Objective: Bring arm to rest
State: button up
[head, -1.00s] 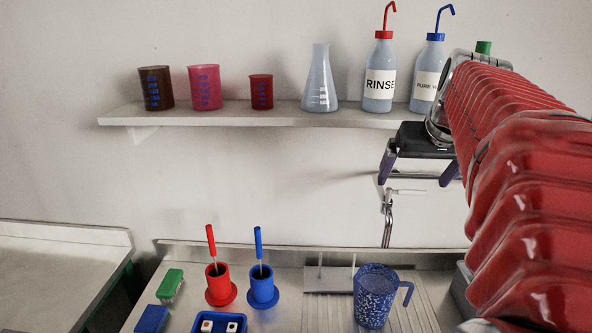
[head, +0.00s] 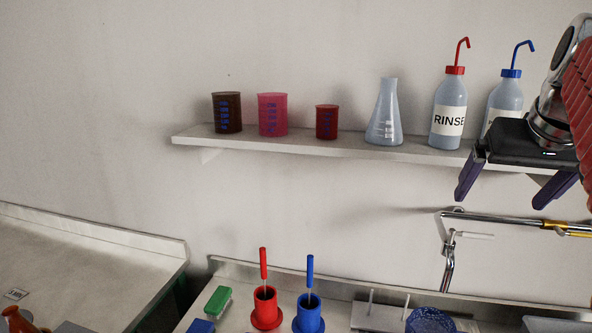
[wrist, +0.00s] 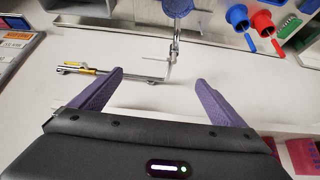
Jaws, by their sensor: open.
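My gripper (head: 505,197) is at the right of the head view, in front of the right end of the shelf. Its two purple fingers are spread apart and point down, with nothing between them. The wrist view shows the same open, empty gripper (wrist: 159,78) with the wall and a faucet beyond the fingers. My red-sleeved arm is cut off at the right edge of the head view.
The shelf (head: 290,145) holds three beakers, a flask (head: 385,115), a RINSE bottle (head: 449,112) and a second bottle (head: 503,100). A faucet (head: 449,255) and a pipe (head: 510,219) are below. Red (head: 266,308) and blue (head: 309,314) holders stand on the counter.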

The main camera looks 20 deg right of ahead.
jog(key=w+a+f+n+g+y, duration=0.1)
jog(key=w+a+f, duration=0.1)
jog(key=a+f, duration=0.4)
jog(key=w+a+f+y, duration=0.1)
jog(key=a+f+y, duration=0.15)
jog(key=f, duration=0.55)
jog(key=s+a+f+n, duration=0.2)
jog(key=a+f, duration=0.4)
jog(key=a, duration=0.4)
jog(key=s+a+f+n, duration=0.3)
jog(key=s+a+f, duration=0.1)
jog(key=a, duration=0.7)
jog(key=shift+s+a+f+t, duration=0.15)
jog(key=shift+s+f+t, duration=0.2)
jog(key=shift+f, duration=0.55)
jog(key=shift+w, duration=0.1)
